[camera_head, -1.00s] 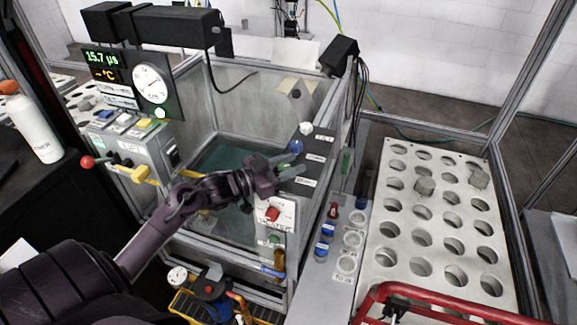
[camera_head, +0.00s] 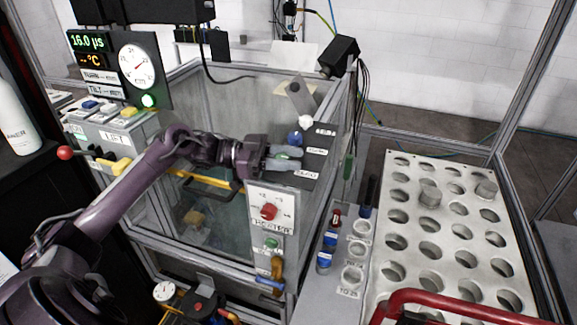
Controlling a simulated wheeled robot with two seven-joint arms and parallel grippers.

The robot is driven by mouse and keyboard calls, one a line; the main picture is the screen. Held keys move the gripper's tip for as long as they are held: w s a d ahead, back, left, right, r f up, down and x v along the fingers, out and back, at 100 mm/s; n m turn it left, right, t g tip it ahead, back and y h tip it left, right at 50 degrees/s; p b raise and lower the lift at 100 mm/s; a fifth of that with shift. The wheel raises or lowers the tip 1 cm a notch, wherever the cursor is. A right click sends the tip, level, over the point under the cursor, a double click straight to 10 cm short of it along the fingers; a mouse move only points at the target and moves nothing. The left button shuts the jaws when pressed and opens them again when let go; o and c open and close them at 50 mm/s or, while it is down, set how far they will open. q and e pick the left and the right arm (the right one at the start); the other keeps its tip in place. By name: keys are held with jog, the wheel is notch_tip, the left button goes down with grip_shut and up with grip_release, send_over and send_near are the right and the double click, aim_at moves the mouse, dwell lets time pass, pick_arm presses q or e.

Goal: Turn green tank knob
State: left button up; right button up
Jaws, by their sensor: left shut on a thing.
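The tank (camera_head: 215,120) has a row of knobs on its right rim. A white knob (camera_head: 305,121) and a blue knob (camera_head: 295,138) show there. My left gripper (camera_head: 287,158) reaches across the tank to the rim, just in front of the blue knob. Its grey fingers are close together and shut on a knob in that row. My right gripper is not in view.
A heater panel with a red knob (camera_head: 268,211) stands below my left gripper. A white plate with round holes (camera_head: 412,215) lies at the right, holding grey cylinders. A red tube bar (camera_head: 440,298) crosses the lower right. Small vials stand beside the plate.

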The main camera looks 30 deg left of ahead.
pick_arm(q)
jog(key=shift+r, duration=0.1)
dwell(0.4)
jog(key=o, duration=1)
jog(key=b+v, duration=0.3)
jog(key=v, duration=0.4)
jog(key=shift+s+a, duration=0.15)
jog(key=shift+a, duration=0.25)
